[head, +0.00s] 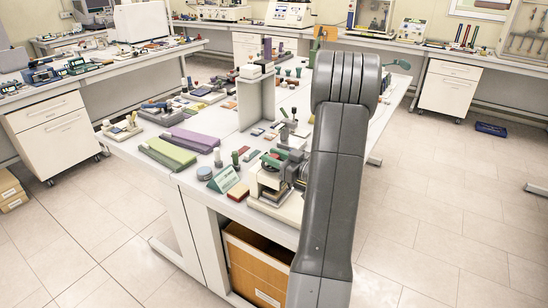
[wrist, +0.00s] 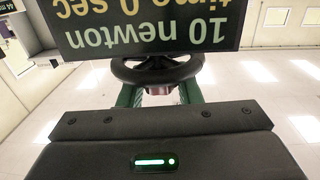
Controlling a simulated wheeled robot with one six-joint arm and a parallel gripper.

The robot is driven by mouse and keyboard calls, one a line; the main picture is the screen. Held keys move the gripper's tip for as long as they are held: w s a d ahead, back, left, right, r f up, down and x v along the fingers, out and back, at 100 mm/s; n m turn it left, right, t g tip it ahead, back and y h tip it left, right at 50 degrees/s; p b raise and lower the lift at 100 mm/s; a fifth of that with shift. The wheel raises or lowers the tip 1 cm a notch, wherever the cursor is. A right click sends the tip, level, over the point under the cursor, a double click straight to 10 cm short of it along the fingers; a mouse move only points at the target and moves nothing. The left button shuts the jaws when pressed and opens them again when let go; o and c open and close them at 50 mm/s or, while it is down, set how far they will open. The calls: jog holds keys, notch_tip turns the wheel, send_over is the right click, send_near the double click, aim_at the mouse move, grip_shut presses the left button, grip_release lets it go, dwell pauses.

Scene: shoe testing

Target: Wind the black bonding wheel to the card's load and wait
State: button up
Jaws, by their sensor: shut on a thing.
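The black bonding wheel (wrist: 155,78) shows in the wrist view as a dark rim with a hub, seen from close by. My gripper (wrist: 156,92) has its two green fingers at the wheel, one on each side, and is shut on it. Something reddish shows between the fingers. A dark display (wrist: 155,25) beyond the wheel reads, upside down, "10 newton" and "time 0 sec"; its top line is partly cut off. In the head view a green tent card (head: 225,180) stands on the bench; its text is too small to read. The wheel is not clearly made out there.
The white bench (head: 190,182) holds many small tools and blocks. A purple strip (head: 192,139) and a green strip (head: 168,153) lie at its left. A white upright divider (head: 257,100) stands mid-bench.

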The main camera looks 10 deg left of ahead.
jog(key=shift+f+t+b, duration=0.1)
jog(key=shift+t+b, duration=0.2)
jog(key=shift+b, duration=0.1)
